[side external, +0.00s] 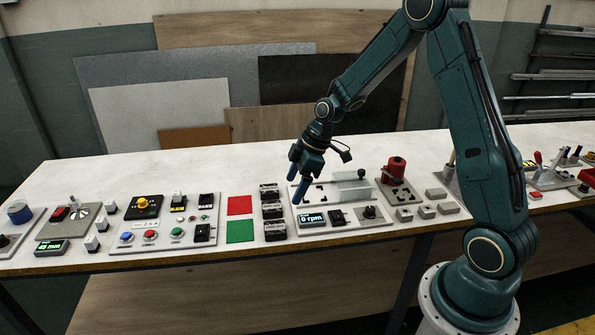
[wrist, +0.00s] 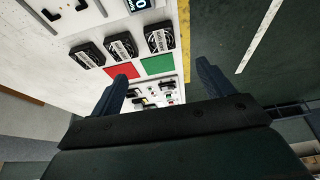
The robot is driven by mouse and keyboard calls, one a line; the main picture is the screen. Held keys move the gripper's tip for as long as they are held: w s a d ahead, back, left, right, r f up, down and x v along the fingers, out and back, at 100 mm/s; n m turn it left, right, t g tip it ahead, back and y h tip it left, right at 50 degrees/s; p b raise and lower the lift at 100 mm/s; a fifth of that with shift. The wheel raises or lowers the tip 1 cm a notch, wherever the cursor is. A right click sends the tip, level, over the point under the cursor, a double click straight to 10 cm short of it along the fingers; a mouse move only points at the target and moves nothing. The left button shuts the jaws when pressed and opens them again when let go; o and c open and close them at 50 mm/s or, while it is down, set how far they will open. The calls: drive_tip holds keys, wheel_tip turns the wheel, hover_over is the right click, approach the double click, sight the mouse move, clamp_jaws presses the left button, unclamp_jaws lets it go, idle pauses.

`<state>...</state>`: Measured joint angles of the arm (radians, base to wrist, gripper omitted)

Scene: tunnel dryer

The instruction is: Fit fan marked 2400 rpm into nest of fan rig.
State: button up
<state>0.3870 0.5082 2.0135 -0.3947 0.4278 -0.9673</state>
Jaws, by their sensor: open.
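Three black square fans with pale labels stand in a column on the bench: a far fan (side external: 269,191), a middle fan (side external: 272,210) and a near fan (side external: 275,231). The wrist view shows them as a row (wrist: 160,37) (wrist: 121,47) (wrist: 88,55). Their labels are too small to read, so I cannot tell which is 2400 rpm. The fan rig (side external: 347,219) is a grey plate right of them with a display reading 0 rpm; its nest is not clear from here. My gripper (side external: 300,174) is open and empty, above the bench near the rig's left end. It also shows in the wrist view (wrist: 163,86).
Left of the fans lie a red square (side external: 240,205) and a green square (side external: 241,231), both clear. Further left is a button panel (side external: 150,243). Right of the rig stand a red cylinder (side external: 396,169) on a plate and several small grey blocks (side external: 426,212).

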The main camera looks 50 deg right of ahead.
drive_tip(key=shift+f, duration=0.2)
hover_over(275, 227)
drive_tip(key=s+d, duration=0.2)
drive_tip(key=shift+w+f, duration=0.2)
drive_tip(key=shift+f, duration=3.75)
drive_tip(key=shift+x, duration=2.55)
drive_tip(key=shift+s, duration=0.1)
drive_tip(key=shift+c, duration=0.4)
drive_tip(key=c, duration=1)
